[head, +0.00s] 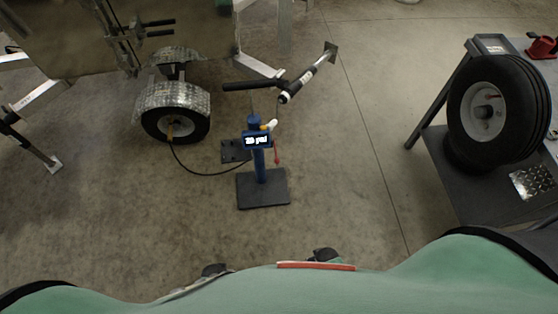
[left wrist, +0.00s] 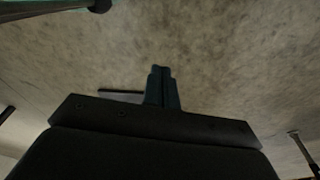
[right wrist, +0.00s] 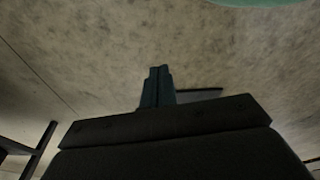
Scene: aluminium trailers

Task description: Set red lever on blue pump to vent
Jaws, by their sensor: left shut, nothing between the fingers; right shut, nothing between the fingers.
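The blue pump (head: 259,160) stands upright on a dark square base plate (head: 263,189) on the floor, in the middle of the head view. Its small display (head: 257,141) reads what looks like 20 psi. A red lever (head: 277,154) hangs down at the pump's right side. A white part (head: 270,125) sits near its top. My left gripper (left wrist: 161,69) is shut and empty in the left wrist view. My right gripper (right wrist: 159,69) is shut and empty in the right wrist view. Neither gripper's fingers can be made out in the head view, and both are apart from the pump.
A black hose (head: 205,174) runs from the pump to a trailer wheel (head: 176,124) at the left. A trailer jack (head: 305,78) reaches out above the pump. A dark cart (head: 470,170) with tires (head: 500,110) stands at the right. The floor (head: 345,190) between is clear.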

